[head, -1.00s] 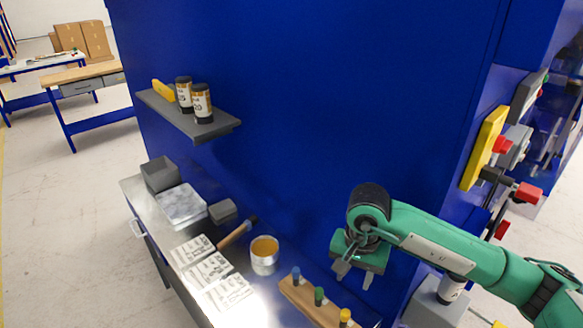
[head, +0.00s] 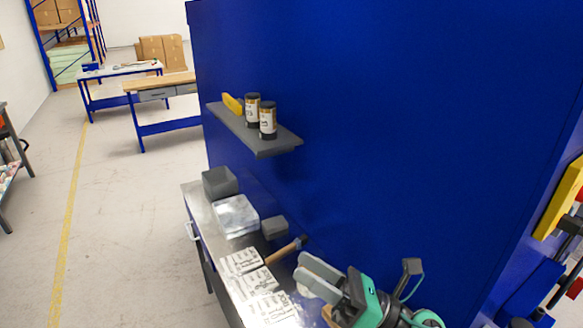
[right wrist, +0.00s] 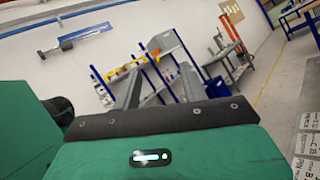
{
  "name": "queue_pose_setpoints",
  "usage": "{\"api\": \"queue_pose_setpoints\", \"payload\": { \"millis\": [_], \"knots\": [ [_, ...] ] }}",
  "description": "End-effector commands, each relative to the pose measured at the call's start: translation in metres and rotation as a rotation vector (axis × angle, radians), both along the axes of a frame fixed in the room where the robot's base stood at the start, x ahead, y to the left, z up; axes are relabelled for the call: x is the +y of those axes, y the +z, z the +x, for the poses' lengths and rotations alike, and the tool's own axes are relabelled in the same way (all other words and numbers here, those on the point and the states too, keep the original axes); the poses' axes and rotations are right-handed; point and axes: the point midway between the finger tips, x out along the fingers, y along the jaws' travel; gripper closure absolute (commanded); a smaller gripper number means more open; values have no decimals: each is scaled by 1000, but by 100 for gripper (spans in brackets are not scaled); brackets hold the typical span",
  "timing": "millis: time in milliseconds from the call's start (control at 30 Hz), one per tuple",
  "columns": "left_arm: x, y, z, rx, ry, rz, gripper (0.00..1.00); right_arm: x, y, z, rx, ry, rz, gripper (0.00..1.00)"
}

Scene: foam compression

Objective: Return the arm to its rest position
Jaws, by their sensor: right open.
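My right gripper (head: 318,276) is at the bottom of the head view, in front of the metal bench (head: 197,196). Its jaws are open, with nothing seen between them. In the right wrist view its two fingers (right wrist: 156,90) stand apart, with the room beyond between them. The gripper and arm hide part of the bench's near end. My left gripper is not in view.
A blue wall (head: 400,120) rises behind the bench. A grey shelf (head: 280,142) holds two jars and a yellow item. On the bench are a dark grey block (head: 219,183), a clear box (head: 236,216), a hammer (head: 288,250) and printed sheets (head: 241,262). Open floor (head: 120,230) lies left.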

Motion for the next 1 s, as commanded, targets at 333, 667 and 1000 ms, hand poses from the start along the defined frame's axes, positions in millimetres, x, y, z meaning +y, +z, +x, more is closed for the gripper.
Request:
{"api": "queue_pose_setpoints", "payload": {
  "millis": [333,667,1000],
  "knots": [
    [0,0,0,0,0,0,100,-107,-43,59,799,-323,716,57],
    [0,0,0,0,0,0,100,-187,-193,22,1538,-699,1336,57],
    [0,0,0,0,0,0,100,-201,-301,-92,2055,-1119,1746,57]
  ]
}}
